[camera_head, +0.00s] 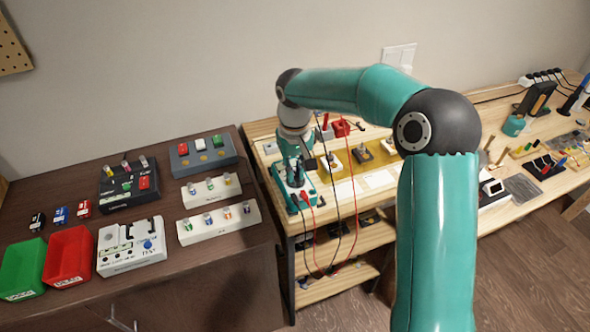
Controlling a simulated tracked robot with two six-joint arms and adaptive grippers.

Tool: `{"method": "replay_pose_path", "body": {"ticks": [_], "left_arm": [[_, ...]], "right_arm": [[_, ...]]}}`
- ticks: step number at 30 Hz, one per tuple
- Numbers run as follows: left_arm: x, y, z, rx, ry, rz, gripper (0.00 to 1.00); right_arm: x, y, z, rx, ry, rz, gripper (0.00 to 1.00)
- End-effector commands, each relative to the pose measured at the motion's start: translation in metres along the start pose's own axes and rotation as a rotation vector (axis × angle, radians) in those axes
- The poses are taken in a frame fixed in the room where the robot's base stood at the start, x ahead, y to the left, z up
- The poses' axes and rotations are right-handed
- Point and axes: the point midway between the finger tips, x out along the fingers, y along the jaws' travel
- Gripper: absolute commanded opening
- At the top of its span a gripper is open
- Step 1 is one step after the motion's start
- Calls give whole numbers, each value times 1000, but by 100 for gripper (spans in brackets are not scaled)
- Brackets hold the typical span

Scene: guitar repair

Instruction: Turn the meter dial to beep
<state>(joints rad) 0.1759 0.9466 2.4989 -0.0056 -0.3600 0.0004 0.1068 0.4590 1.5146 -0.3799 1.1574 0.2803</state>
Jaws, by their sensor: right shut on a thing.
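The meter (304,198) is a small teal device at the left end of the light wooden bench, with red and black leads hanging down over the front edge. My right arm reaches across from the right and bends down over it. My right gripper (295,178) points down at the top of the meter, shut on its dial, which the fingers mostly hide. The dial's setting cannot be read at this size. My left gripper is out of view.
A dark cabinet on the left carries a green bin (22,268), a red bin (68,257), a white tester (130,247) and blocks with small parts. Yellow-based pieces (333,163) stand close right of the meter. My right arm hides part of the bench.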

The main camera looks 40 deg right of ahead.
Motion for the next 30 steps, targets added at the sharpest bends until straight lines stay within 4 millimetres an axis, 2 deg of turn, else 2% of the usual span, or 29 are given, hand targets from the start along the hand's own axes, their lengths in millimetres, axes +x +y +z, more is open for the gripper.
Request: {"method": "replay_pose_path", "body": {"ticks": [30], "left_arm": [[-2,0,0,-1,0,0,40]], "right_arm": [[-1,5,-2,-57,3,1,0]]}}
